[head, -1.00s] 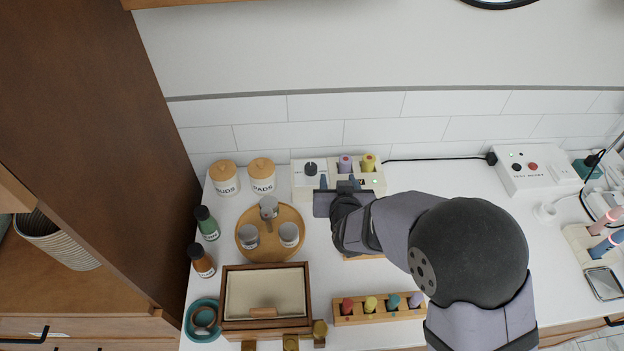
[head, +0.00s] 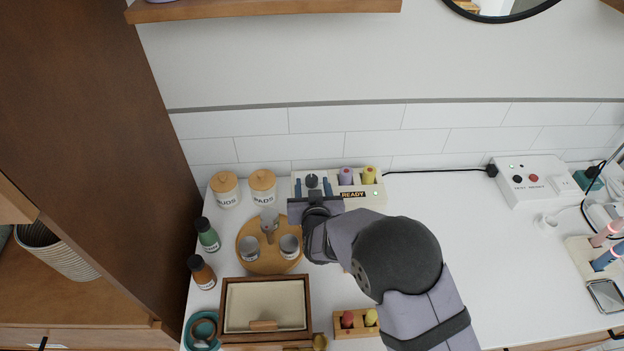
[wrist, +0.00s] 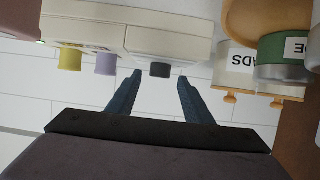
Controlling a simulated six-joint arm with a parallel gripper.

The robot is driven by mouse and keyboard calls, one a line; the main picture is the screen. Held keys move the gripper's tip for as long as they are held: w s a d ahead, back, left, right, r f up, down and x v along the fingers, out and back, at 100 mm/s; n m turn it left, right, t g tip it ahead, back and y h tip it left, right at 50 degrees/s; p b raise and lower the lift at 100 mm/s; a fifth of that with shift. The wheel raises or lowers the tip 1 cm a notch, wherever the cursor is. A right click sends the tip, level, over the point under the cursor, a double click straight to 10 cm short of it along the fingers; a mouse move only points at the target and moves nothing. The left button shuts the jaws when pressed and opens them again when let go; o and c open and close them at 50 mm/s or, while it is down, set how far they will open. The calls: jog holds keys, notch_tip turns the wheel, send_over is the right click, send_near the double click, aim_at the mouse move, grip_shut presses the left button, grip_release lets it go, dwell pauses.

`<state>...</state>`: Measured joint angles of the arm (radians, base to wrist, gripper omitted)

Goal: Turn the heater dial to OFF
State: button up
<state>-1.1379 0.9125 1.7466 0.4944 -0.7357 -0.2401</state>
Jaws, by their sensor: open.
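The heater is a cream box (head: 335,172) against the back wall, with a READY display on its front. Its dark round dial (head: 311,181) is at the left end of its top. It also shows as a dark knob in the wrist view (wrist: 160,70). A purple and a yellow roller stand in the heater to the right of the dial. My gripper (head: 312,187) is open and empty, with its two blue fingers on either side of the dial. In the wrist view my gripper (wrist: 160,87) has the dial between and slightly beyond its fingertips, with gaps on both sides.
Two lidded jars (head: 263,188) stand just left of the heater. A round wooden tray (head: 247,263) with cups is in front of them. A wooden box (head: 266,305) lies nearer. The counter right of the heater is clear up to a white socket box (head: 531,180).

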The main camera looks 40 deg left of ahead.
aim_at(312, 181)
jog(key=shift+x, duration=1.1)
jog(key=shift+c, duration=0.7)
jog(key=c, duration=0.9)
jog(key=shift+w, duration=0.1)
